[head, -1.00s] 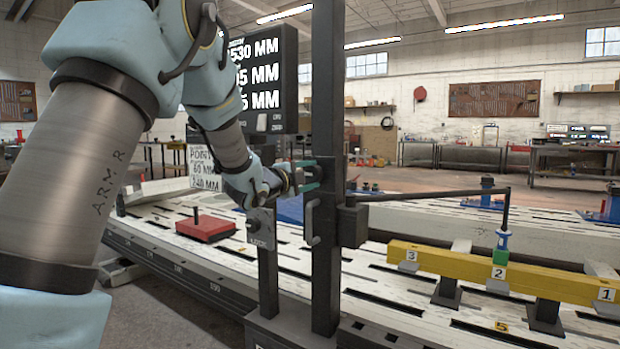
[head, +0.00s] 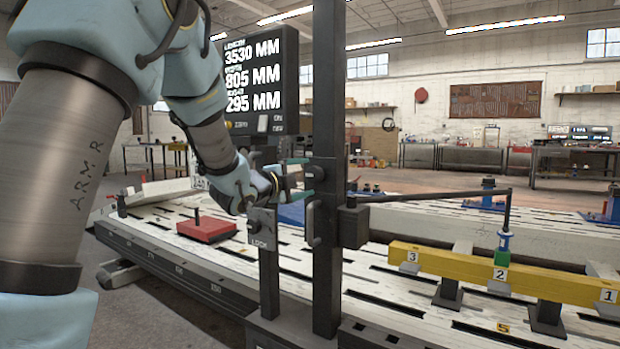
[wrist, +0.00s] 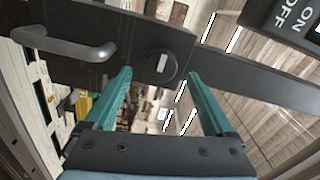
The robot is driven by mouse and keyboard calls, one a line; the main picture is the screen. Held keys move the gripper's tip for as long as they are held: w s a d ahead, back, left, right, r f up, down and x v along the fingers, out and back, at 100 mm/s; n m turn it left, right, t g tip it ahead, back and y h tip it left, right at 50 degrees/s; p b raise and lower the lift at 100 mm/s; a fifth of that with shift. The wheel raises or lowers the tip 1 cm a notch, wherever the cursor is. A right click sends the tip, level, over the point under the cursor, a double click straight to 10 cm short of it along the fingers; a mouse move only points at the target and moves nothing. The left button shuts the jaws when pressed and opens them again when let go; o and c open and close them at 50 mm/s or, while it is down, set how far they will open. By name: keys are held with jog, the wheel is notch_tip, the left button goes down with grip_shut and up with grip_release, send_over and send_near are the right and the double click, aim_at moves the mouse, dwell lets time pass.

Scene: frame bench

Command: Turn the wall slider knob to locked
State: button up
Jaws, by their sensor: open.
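The slider knob (wrist: 163,67) is a round black knob with a pale upright bar mark, set on a dark post. In the wrist view it sits just beyond and between the fingertips; I see no contact. My gripper (wrist: 160,74) is open, with teal fingers spread to either side of the knob and nothing between them. In the head view my gripper (head: 304,177) is beside the tall dark post (head: 327,90), and the knob cannot be made out there. A plate marked LOCK (head: 262,230) stands left of and below the gripper.
A grey bar handle (wrist: 65,45) juts from the same post, also seen below my gripper (head: 313,223). A display (head: 258,80) stands behind. A red block (head: 207,230) and yellow beam (head: 470,272) rest on the slatted bench. An ON/OFF panel (wrist: 297,25) is near the right finger.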

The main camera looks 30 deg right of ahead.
jog(key=v, duration=0.7)
